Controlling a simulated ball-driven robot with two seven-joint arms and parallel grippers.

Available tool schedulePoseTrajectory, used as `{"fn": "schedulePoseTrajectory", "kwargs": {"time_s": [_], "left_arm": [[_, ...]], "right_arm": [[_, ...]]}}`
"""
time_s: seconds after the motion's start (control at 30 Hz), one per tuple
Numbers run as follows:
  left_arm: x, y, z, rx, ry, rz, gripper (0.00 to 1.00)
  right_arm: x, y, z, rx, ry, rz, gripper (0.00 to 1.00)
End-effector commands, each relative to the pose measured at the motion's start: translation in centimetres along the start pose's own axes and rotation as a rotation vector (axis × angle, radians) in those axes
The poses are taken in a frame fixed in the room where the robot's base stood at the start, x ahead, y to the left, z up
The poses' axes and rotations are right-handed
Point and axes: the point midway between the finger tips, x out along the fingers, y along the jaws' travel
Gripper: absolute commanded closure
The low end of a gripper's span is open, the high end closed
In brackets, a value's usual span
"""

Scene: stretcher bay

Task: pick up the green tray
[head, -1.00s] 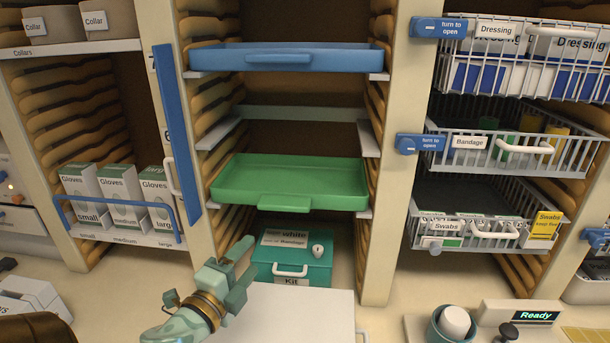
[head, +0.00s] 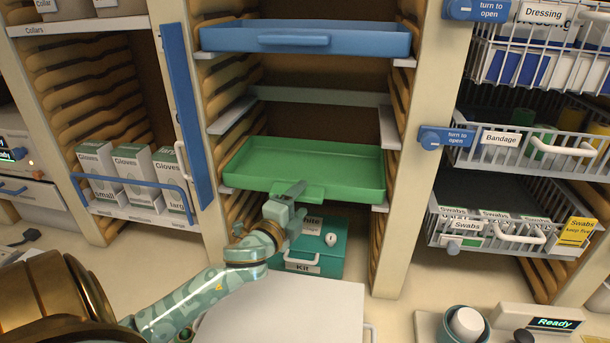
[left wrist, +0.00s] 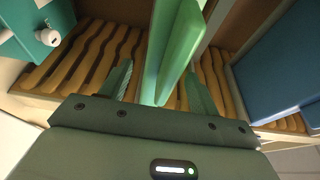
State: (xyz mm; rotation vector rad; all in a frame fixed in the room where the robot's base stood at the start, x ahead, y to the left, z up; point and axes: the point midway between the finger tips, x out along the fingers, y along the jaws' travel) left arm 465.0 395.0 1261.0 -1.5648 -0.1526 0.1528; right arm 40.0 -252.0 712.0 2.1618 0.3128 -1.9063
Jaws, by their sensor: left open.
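The green tray (head: 310,160) sits level on side rails in the middle bay of the shelving, with its handle tab facing me. My left gripper (head: 294,203) is at the tray's front, by the tab, and partly hides it. In the left wrist view the green tray (left wrist: 168,50) shows edge-on between the two spread fingers of the left gripper (left wrist: 156,80). The fingers are open; I cannot tell whether either touches the tab. My right gripper is not in view.
A blue tray (head: 305,38) is higher in the same bay. A teal kit box (head: 318,262) stands below the green tray. An open blue-edged door (head: 184,115) stands left of the bay; wire baskets (head: 500,215) hang to the right.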

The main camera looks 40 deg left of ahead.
Motion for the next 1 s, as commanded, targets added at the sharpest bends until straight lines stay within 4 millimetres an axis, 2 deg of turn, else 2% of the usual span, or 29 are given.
{"fn": "schedulePoseTrajectory", "kwargs": {"time_s": [0.13,0.23,0.5,0.53,0.73,0.77,1.0], "left_arm": [[2.5,-0.8,0.3,0.000,-0.001,-0.003,0.38],[3.9,-0.6,0.2,0.000,-0.001,-0.001,0.38],[4.4,-0.4,0.2,0.000,0.000,0.000,0.38],[4.4,-0.4,0.2,0.000,0.000,0.000,0.41],[4.4,-0.5,0.2,0.000,0.000,0.000,0.97],[4.4,-0.6,0.2,0.000,0.000,-0.003,1.00],[4.4,-0.6,0.2,0.000,0.000,-0.003,1.00]], "right_arm": [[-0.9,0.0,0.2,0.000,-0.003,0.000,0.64],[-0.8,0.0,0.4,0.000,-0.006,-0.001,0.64],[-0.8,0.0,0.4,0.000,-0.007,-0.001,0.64],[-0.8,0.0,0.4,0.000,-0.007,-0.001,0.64],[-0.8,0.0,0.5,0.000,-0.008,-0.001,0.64],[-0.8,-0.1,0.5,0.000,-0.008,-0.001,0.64],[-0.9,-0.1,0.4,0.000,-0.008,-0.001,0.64]]}}
